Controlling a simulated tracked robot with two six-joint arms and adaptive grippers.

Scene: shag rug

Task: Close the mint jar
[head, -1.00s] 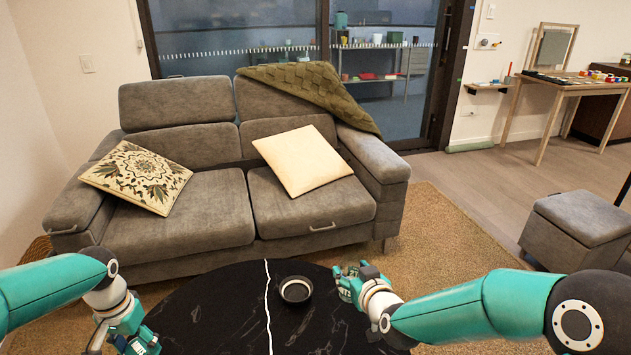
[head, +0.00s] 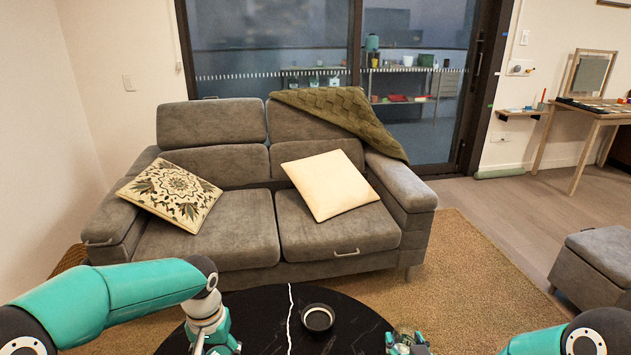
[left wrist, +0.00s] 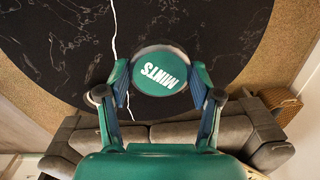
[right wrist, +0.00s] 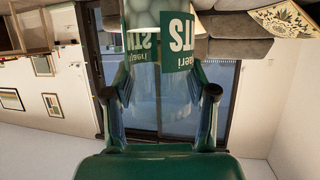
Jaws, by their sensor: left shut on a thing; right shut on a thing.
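The round green lid (left wrist: 160,76) with white "MINTS" lettering is between the fingers of my left gripper (left wrist: 160,88), which is shut on it. In the head view my left gripper (head: 216,345) is low over the table's left part. The mint jar (right wrist: 180,45) is clear glass with a green label and pale round mints. My right gripper (right wrist: 158,92) is shut on it; the jar's far end is cut off by the frame. In the head view my right gripper (head: 408,346) is at the bottom edge. Lid and jar are apart.
A dark round table (head: 270,308) with a white vein lies in front, with a small black dish (head: 318,318) on it. A grey sofa (head: 245,230) with cushions stands behind. A grey ottoman (head: 600,262) is at the right.

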